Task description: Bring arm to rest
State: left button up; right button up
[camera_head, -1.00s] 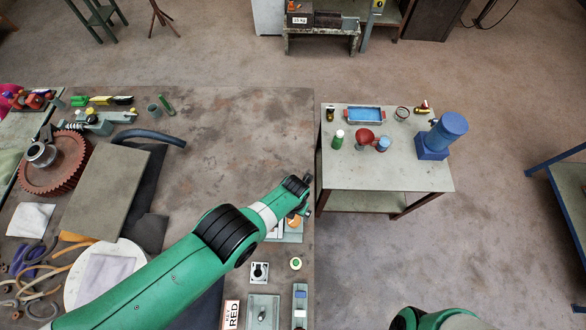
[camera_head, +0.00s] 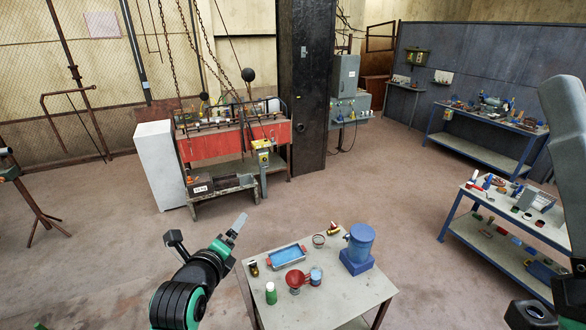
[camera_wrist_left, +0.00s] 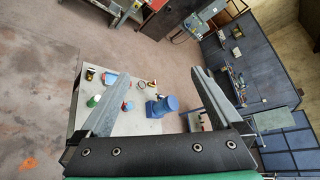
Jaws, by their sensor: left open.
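My left arm reaches up from the bottom of the head view, and its gripper (camera_head: 222,238) is in the air at the left of the small grey table. The fingers show partly overlapped there. In the left wrist view the two fingers (camera_wrist_left: 163,76) stand wide apart, with nothing held between them. Parts of my right arm show along the right edge of the head view; its fingers do not show.
The small table (camera_head: 330,297) carries a blue motor-like unit (camera_head: 358,248), a blue tray (camera_head: 287,255), a red funnel (camera_head: 295,279) and a green bottle (camera_head: 271,293). A red machine (camera_head: 235,142) stands behind. A blue-framed bench (camera_head: 500,252) is at right. Floor between is clear.

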pick_arm(q)
jog(key=s+a+r+n+t, duration=0.1)
jog(key=s+r+n+t, duration=0.25)
jog(key=r, duration=0.75)
jog(key=s+a+r+n+t, duration=0.1)
jog(key=s+r+n+t, duration=0.3)
jog(key=r, duration=0.7)
jog(key=s+r+n+t, duration=0.3)
jog(key=s+r+n, duration=0.4)
jog(key=s+n, duration=0.2)
jog(key=s+a+r+n+t, duration=0.1)
jog(key=s+r+n+t, duration=0.2)
jog(key=s+r+n, duration=0.5)
jog(key=s+n, duration=0.1)
jog(key=s, duration=0.2)
jog(key=shift+h, duration=0.4)
jog(key=shift+r, duration=0.1)
